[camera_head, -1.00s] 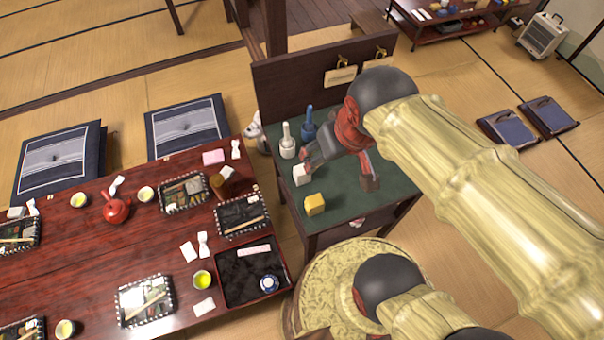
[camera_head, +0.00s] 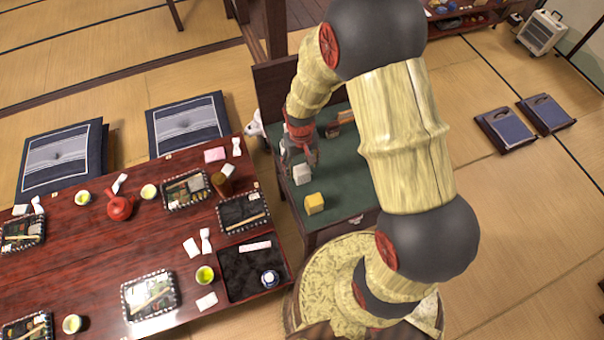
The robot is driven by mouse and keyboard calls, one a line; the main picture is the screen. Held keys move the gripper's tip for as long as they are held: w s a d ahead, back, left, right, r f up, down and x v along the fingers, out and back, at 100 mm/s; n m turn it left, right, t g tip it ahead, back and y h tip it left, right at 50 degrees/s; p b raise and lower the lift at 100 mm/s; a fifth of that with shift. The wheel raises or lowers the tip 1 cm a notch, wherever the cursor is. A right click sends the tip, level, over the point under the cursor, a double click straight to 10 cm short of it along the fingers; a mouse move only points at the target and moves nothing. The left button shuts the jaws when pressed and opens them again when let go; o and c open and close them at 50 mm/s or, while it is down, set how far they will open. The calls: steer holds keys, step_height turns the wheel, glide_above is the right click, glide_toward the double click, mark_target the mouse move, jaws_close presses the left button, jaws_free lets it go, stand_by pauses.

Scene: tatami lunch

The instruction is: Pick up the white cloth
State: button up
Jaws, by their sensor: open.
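The white cloth (camera_head: 302,174), a small folded block, lies on the green top of the small side table (camera_head: 342,185). My gripper (camera_head: 299,162) points down just above and behind the cloth, with its fingers open and spread to either side of the cloth's far edge. The cloth's far edge is partly hidden by the fingers. I cannot tell whether the fingers touch it.
A yellow folded cloth (camera_head: 314,203) lies just in front of the white one. A low red table (camera_head: 150,235) with lunch trays, a red teapot (camera_head: 120,207) and cups stands to the left. My arm hides the side table's right part.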

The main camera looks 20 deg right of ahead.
mark_target(303, 171)
steer(key=shift+w, duration=0.3)
step_height(303, 171, down, 2)
steer(key=shift+f, duration=0.25)
steer(key=f, duration=0.1)
steer(key=f+b, duration=0.1)
steer(key=f, duration=0.3)
steer(key=shift+w+d+f+b, duration=0.1)
steer(key=shift+d+b, duration=0.25)
steer(key=shift+d, duration=0.05)
steer(key=shift+c, duration=1)
steer(key=c, duration=1.1)
steer(key=shift+c, duration=0.2)
steer(key=shift+r, duration=0.2)
